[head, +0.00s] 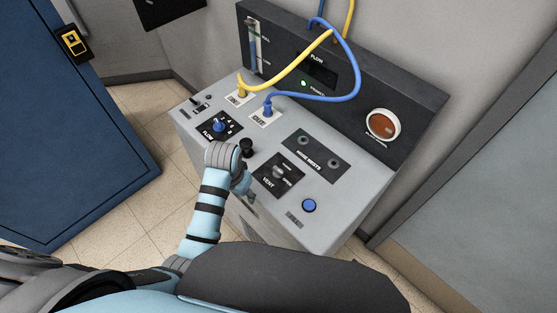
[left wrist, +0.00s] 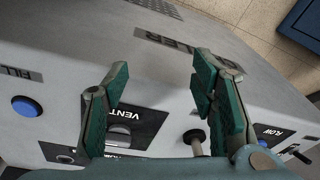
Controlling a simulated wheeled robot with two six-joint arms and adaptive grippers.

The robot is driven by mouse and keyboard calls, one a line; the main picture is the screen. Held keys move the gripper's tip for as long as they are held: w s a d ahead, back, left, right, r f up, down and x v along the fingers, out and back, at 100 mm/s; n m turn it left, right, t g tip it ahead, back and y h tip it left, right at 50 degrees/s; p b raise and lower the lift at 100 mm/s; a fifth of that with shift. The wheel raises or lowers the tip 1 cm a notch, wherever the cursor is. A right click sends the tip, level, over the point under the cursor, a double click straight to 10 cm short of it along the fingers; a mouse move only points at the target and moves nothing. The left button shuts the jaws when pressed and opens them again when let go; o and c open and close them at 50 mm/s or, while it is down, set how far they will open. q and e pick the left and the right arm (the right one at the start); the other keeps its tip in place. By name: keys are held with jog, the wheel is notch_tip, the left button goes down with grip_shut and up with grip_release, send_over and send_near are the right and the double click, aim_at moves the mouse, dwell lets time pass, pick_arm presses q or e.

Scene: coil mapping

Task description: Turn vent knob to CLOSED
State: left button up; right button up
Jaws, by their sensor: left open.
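The vent knob (head: 279,172) sits on a black plate labelled VENT on the sloped top of the grey machine. The same knob (left wrist: 120,130) shows in the left wrist view as a grey round part below the VENT lettering, partly hidden near a finger. Its exact pointing direction is too small to tell. My left gripper (head: 246,188) is just left of the vent plate in the head view. In the left wrist view my left gripper (left wrist: 160,75) has its two green-padded fingers wide apart, with nothing between them. My right gripper is not in view.
A black plunger knob (head: 246,147) stands close by my left wrist. Beyond are the blue FLOW knob (head: 218,126) and the yellow (head: 241,92) and blue (head: 267,106) hose ends. A blue button (head: 309,205) lies to the right. A dark upright panel (head: 415,110) backs the machine.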

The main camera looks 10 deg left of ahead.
pick_arm(q)
jog(key=w+d+r+m, duration=0.2)
jog(key=w+d+r, duration=0.3)
jog(key=w+r, duration=0.25)
notch_tip(320, 180, up, 6)
jog(key=m+g, duration=0.2)
send_over(278, 170)
notch_tip(278, 170, down, 13)
jog(key=b, duration=0.3)
jog(key=shift+w+f, duration=0.1)
jog(key=shift+f, duration=0.1)
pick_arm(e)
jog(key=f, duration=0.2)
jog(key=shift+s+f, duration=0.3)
pick_arm(q)
jog(key=shift+c, duration=0.4)
jog(key=c, duration=1.1)
jog(key=shift+o, duration=0.2)
